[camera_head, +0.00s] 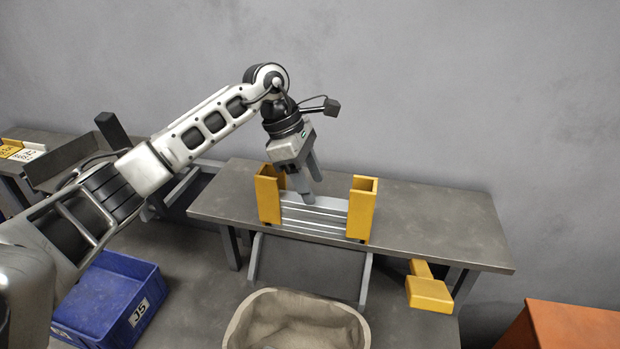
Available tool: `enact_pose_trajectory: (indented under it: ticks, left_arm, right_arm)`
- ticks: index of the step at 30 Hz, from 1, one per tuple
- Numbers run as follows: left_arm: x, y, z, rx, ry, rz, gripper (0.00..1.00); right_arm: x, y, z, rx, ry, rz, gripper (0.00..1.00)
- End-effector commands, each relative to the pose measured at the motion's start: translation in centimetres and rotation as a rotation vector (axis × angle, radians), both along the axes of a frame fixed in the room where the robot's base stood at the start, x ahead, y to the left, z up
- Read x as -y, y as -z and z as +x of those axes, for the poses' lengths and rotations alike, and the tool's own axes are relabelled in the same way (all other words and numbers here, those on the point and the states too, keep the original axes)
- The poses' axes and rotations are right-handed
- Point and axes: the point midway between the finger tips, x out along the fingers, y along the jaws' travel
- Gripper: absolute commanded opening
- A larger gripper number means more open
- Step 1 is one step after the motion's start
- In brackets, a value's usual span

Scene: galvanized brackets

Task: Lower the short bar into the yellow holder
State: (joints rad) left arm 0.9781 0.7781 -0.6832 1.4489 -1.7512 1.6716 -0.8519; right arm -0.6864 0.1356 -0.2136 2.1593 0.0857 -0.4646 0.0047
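The yellow holder has two upright yellow channels, a left one (268,197) and a right one (361,208), standing on the grey bench. Several silver-grey bars (313,222) lie stacked between them, spanning from one channel to the other. I cannot tell which of these is the short bar. My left gripper (311,188) points down over the top of the stack, near its middle. Its two fingers are apart, and I see nothing held between them. The near fingertip overlaps the upper edge of the stack in the picture. My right gripper is not in view.
The grey bench (440,222) is clear to the right of the holder. A yellow block-shaped object (429,293) sits lower, at the bench's front right. A beige bin (262,301) and a blue crate (140,315) stand in front. An orange box (570,325) is at bottom right.

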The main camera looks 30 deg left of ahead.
Motion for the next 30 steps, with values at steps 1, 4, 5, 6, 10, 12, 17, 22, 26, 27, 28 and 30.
enact_pose_trajectory:
  ticks: [1,4,5,6,10,12,17,22,26,27,28,30]
  left_arm:
    - [0.0,0.0,0.0,0.000,0.000,0.000,0.54]
    - [0.0,0.0,0.0,0.000,0.000,0.000,0.54]
    - [0.0,0.1,0.0,-0.001,0.000,0.002,0.54]
    - [0.0,0.1,0.0,-0.002,-0.001,0.002,0.54]
    - [-0.3,-0.6,-0.1,0.000,-0.001,0.001,0.54]
    - [-0.7,-1.5,-0.1,0.002,-0.002,0.002,0.54]
    - [-2.0,-4.8,-0.4,0.005,-0.003,0.002,0.54]
    - [-3.5,-8.7,-0.8,0.004,-0.003,0.000,0.54]
    - [-4.5,-11.4,-1.1,0.003,-0.002,0.000,0.54]
    - [-4.8,-12.1,-1.2,0.003,-0.001,0.000,0.54]
    - [-5.0,-12.5,-1.3,0.003,-0.001,0.001,0.54]
    - [-5.4,-13.4,-1.4,0.002,-0.001,0.000,0.54]
  right_arm:
    - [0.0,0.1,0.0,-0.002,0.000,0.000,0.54]
    - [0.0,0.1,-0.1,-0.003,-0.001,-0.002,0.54]
    - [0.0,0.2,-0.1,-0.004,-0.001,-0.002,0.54]
    - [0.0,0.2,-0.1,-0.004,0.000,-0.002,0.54]
    - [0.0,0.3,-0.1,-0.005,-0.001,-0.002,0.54]
    - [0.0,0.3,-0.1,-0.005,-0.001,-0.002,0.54]
    - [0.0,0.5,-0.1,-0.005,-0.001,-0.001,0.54]
    - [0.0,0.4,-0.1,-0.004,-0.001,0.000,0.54]
    - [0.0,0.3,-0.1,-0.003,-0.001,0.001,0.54]
    - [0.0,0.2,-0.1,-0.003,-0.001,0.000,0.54]
    - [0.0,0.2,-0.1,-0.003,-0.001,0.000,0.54]
    - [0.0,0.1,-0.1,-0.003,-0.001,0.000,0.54]
